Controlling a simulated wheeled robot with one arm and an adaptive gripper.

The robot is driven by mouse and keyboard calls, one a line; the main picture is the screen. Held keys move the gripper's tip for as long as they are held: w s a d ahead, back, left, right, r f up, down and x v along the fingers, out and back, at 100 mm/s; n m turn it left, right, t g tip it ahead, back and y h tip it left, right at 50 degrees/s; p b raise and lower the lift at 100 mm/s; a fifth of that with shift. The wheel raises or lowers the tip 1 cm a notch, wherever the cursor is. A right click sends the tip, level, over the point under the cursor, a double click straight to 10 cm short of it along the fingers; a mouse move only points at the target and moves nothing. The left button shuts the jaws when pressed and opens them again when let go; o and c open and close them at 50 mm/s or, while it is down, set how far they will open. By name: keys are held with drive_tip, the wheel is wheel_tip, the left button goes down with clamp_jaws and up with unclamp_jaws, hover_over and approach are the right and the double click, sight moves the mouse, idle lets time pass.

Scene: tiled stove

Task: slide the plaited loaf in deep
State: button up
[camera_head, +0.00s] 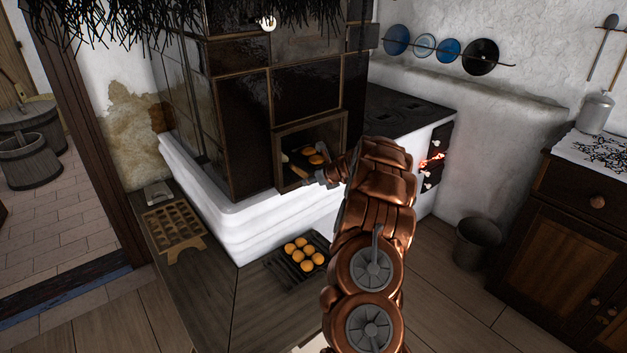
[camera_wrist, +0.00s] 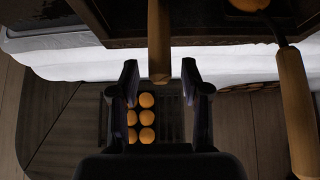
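The oven mouth (camera_head: 311,143) of the dark tiled stove stands open. Golden baked pieces (camera_head: 308,151) lie inside on something dark; I cannot tell which, if any, is the plaited loaf. My gripper (camera_head: 322,177) is just outside the mouth. In the wrist view my gripper (camera_wrist: 160,70) is open, with a wooden handle (camera_wrist: 159,35) between its fingers and a visible gap on each side. A second wooden handle (camera_wrist: 296,105) on a dark metal shaft is at the right, and part of an orange baked piece (camera_wrist: 247,3) shows at the top edge.
A dark rack of round buns (camera_head: 304,254) lies on the bench below the mouth; it also shows in the wrist view (camera_wrist: 172,122). A wooden mould (camera_head: 174,225) lies on the left. Embers glow in the firebox (camera_head: 433,158) at right. The white ledge (camera_head: 240,220) runs beneath the mouth.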

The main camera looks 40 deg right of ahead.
idle(0.3)
drive_tip(key=shift+v, duration=6)
drive_tip(key=shift+p+v, duration=2.35)
drive_tip(key=shift+v, duration=0.8)
drive_tip(key=shift+r, duration=0.1)
